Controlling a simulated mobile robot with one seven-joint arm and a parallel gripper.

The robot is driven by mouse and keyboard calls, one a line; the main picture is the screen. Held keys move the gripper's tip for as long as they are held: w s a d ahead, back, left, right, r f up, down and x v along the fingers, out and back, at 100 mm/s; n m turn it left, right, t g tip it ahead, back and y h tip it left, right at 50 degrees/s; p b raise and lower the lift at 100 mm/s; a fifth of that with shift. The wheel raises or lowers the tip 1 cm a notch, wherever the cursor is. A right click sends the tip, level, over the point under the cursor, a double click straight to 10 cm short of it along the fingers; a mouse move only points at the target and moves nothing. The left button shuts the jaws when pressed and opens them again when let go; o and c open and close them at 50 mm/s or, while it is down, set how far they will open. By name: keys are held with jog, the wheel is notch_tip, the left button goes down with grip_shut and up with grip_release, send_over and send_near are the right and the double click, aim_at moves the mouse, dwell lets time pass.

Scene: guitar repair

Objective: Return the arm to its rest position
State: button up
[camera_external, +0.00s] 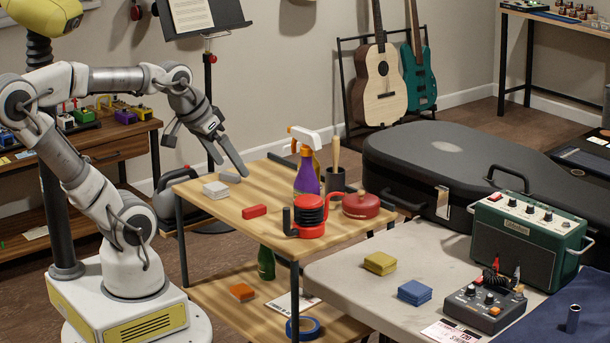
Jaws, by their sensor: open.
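My arm stands at the left and reaches up and over to the right. My gripper (207,150) points downward above the left back part of the wooden work table (195,203). Its two fingers are spread apart and nothing is between them. The fingertips look close to the table's back left edge, but I cannot tell their exact height.
On the table are a red block (254,211), a spray bottle (306,175), a red-black round item (309,215) and a red tin (361,205). A music stand (210,75) rises behind my gripper. A grey bench (345,268) with an amplifier (527,240) is at right.

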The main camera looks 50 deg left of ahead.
jog(key=shift+s+a+f+g, duration=0.3)
jog(key=shift+s+a+f, duration=0.1)
jog(key=shift+s+a, duration=0.1)
notch_tip(320, 180, up, 17)
jog(key=p, duration=1.7)
